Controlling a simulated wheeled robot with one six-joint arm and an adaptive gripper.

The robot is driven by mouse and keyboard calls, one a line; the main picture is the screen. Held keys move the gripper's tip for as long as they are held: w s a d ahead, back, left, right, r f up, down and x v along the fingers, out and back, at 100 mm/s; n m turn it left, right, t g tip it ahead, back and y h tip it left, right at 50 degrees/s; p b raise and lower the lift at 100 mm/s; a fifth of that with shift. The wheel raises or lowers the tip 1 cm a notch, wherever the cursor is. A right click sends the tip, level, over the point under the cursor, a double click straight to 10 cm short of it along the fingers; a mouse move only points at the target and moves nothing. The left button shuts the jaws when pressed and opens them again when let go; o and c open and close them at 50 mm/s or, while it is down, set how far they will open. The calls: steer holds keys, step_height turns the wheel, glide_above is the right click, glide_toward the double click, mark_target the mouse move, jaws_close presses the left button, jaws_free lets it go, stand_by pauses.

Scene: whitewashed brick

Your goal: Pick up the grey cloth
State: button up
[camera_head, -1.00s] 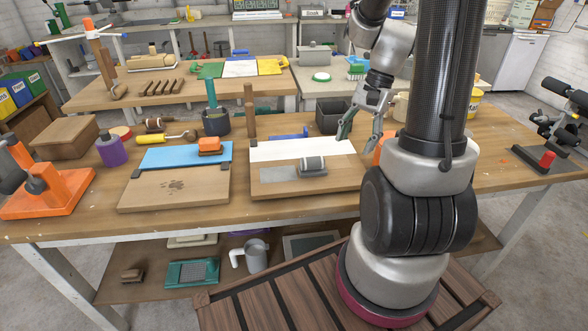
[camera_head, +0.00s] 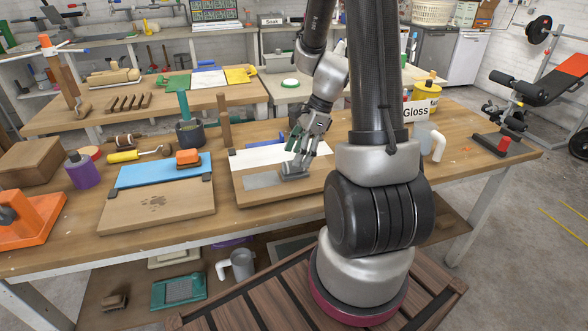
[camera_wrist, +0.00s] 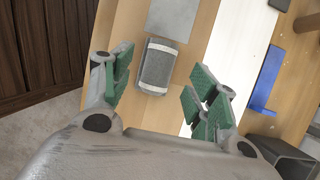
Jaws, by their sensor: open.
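The grey cloth (camera_wrist: 157,67) is a small folded bundle with pale bands near its two ends. It lies on a wooden board (camera_wrist: 121,48) in the wrist view. In the head view the cloth (camera_head: 293,171) is partly hidden by my fingers. My gripper (camera_head: 299,158) is just above it. In the wrist view my gripper (camera_wrist: 160,92) is open, with green-padded fingers left and right. The cloth lies beyond and between them, closer to the left finger; I cannot tell if either touches it.
A flat grey patch (camera_head: 264,181) and a white strip (camera_head: 258,158) lie on the same board. A dark box (camera_wrist: 290,155) and a blue item (camera_wrist: 263,92) are close on the right. A board with a blue strip (camera_head: 160,171) and orange block (camera_head: 188,157) is to the left.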

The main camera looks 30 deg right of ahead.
steer(key=x, duration=0.3)
steer(key=shift+a+f, duration=0.1)
steer(key=shift+f, duration=0.1)
steer(key=c, duration=1.2)
steer(key=shift+c, duration=0.2)
step_height(320, 180, up, 10)
steer(key=shift+r, duration=0.1)
